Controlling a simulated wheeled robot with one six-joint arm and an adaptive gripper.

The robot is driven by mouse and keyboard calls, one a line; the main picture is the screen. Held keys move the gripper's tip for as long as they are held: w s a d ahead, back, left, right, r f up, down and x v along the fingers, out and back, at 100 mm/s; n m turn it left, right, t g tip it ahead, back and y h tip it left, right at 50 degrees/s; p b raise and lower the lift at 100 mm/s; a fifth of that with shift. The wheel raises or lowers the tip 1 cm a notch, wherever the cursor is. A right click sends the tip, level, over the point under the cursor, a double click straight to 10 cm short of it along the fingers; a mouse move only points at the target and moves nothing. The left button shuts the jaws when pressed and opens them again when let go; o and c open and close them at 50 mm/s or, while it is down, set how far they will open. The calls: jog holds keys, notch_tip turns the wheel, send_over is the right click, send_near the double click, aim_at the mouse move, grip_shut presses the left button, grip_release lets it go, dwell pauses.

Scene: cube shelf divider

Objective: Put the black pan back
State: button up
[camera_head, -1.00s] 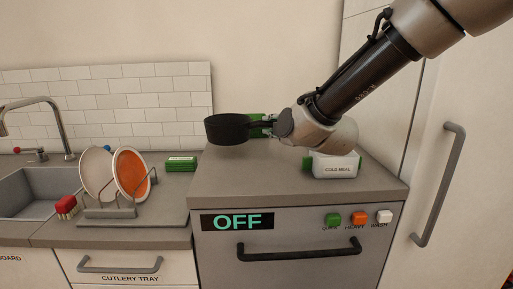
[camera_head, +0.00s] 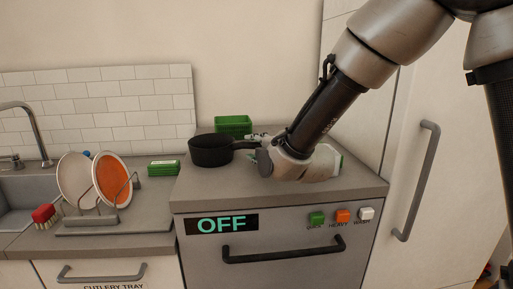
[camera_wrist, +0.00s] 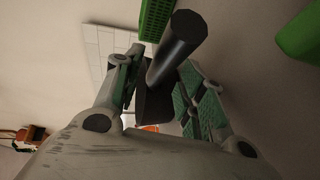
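The black pan (camera_head: 211,151) is upright in the head view, low over the left part of the grey counter top above the appliance. I cannot tell for certain whether its base touches the counter. Its handle points right to my gripper (camera_head: 256,143). In the wrist view the dark handle (camera_wrist: 176,48) runs between the two green-padded fingers of my gripper (camera_wrist: 163,78), which appear closed around it. The pan's body is mostly hidden in the wrist view.
A green crate (camera_head: 233,125) stands just behind the pan. A white and green box (camera_head: 327,166) is partly hidden by my arm. A dish rack with plates (camera_head: 111,182) and a green block (camera_head: 164,168) are to the left. The front right of the counter is clear.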

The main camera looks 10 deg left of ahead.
jog(key=shift+r, duration=0.15)
jog(key=v, duration=1.2)
jog(key=shift+w+d, duration=0.2)
jog(key=shift+d, duration=0.15)
jog(key=d+m, duration=0.1)
jog(key=d+m+h, duration=0.1)
jog(key=d, duration=0.1)
jog(key=w+d+m+g, duration=0.1)
jog(key=d+m, duration=0.1)
jog(key=shift+w+d+r, duration=0.1)
jog(key=shift+d+r, duration=0.1)
jog(key=shift+d, duration=0.05)
jog(key=s+d+m+g+h, duration=0.2)
jog(key=s+d+m, duration=0.15)
jog(key=d, duration=0.45)
jog(key=s+d+m+g+h, duration=0.1)
jog(key=s+d+m+h, duration=0.15)
jog(key=d+m, duration=0.35)
jog(key=s+d+m+g+h, duration=0.1)
jog(key=s+d+m+g, duration=0.2)
jog(key=d, duration=0.6)
jog(key=s+d+m+g+h, duration=0.1)
jog(key=s+d+m+h, duration=0.1)
jog(key=s+d+m, duration=0.6)
jog(key=s+d, duration=0.1)
jog(key=s, duration=0.2)
jog(key=shift+s+f+g, duration=0.3)
jog(key=shift+s+g, duration=0.1)
